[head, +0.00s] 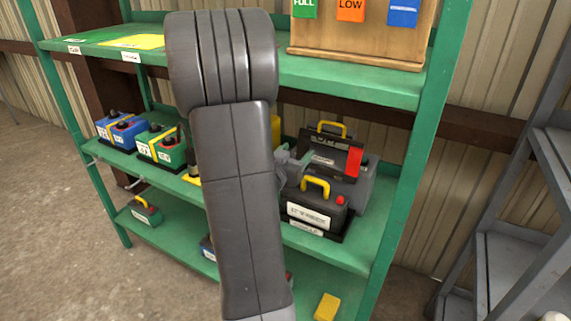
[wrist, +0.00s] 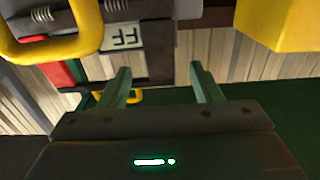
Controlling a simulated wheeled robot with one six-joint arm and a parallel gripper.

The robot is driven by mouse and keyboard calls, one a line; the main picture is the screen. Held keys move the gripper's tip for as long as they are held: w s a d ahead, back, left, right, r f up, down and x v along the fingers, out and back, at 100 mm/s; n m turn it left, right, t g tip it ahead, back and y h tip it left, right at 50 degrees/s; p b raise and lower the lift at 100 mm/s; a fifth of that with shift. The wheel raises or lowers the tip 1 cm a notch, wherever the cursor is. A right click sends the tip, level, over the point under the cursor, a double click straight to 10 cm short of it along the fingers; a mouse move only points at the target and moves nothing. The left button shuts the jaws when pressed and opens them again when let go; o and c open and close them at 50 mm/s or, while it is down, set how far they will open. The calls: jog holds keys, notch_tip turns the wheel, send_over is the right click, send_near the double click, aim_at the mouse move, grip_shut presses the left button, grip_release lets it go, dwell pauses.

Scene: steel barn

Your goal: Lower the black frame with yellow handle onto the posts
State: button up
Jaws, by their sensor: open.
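In the head view, a black unit with a yellow handle (head: 331,127) and a red block stands at the back of the middle shelf. A black box with a yellow handle (head: 315,187), a red knob and a white label sits in front of it. I cannot tell for sure which is the frame, and no posts can be made out. My gripper (wrist: 160,68) is open and empty, its fingers apart. In the wrist view a large yellow handle (wrist: 88,30) on a dark body is at upper left, clear of the fingers. In the head view my arm mostly hides the gripper.
Blue (head: 121,130) and green (head: 161,147) batteries stand left on the middle shelf. A yellow block (head: 327,307) lies on the bottom shelf. A wooden board with coloured tags (head: 360,35) stands on the top shelf. A grey rack (head: 510,260) is at right.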

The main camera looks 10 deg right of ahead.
aim_at(303, 145)
jog(key=shift+x, duration=2.75)
jog(key=shift+c, duration=0.5)
jog(key=c, duration=1)
jog(key=o, duration=0.4)
jog(key=shift+s, duration=0.1)
